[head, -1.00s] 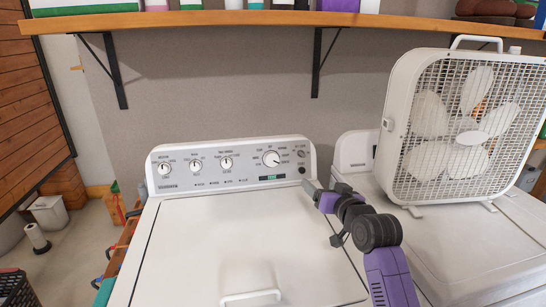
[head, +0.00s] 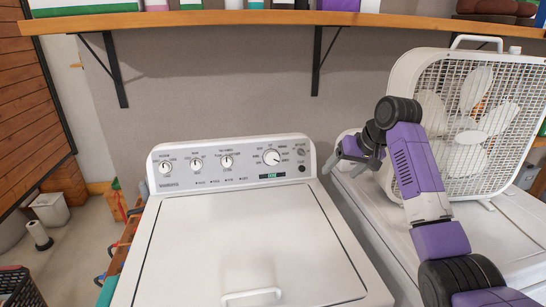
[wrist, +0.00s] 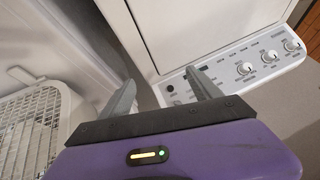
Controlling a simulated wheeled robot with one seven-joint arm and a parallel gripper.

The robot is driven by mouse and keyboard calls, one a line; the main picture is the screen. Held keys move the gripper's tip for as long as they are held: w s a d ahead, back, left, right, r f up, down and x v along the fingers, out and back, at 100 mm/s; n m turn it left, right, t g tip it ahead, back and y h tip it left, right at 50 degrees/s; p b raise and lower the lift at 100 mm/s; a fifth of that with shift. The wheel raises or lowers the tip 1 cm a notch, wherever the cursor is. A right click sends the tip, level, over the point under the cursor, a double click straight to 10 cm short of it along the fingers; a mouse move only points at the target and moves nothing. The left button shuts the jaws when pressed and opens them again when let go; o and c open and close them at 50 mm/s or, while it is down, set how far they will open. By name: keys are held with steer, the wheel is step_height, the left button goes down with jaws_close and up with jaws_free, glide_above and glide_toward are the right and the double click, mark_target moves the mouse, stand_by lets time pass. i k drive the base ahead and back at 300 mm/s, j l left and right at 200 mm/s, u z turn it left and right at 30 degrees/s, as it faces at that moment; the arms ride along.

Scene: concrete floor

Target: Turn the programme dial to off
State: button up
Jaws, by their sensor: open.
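The programme dial (head: 271,157) is the large white knob at the right of the washer's control panel (head: 212,174). Its pointer seems to face lower right; the exact mark is too small to read. My gripper (head: 333,161) is just right of the panel's right end, apart from the dial. In the wrist view my gripper (wrist: 163,88) is open and empty, its two grey fingers spread. The right-hand finger there covers part of the panel (wrist: 222,72), and the programme dial appears hidden behind it.
Three smaller knobs, such as the leftmost one (head: 165,167), sit left on the panel. The closed washer lid (head: 240,235) lies in front. A box fan (head: 460,125) stands on the neighbouring machine (head: 400,250), close to my arm. A wooden shelf (head: 270,18) hangs above.

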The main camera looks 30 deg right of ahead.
mark_target(271, 157)
steer(key=i+j, duration=0.15)
steer(key=i, duration=0.35)
steer(key=i+j, duration=0.1)
steer(key=i, duration=0.4)
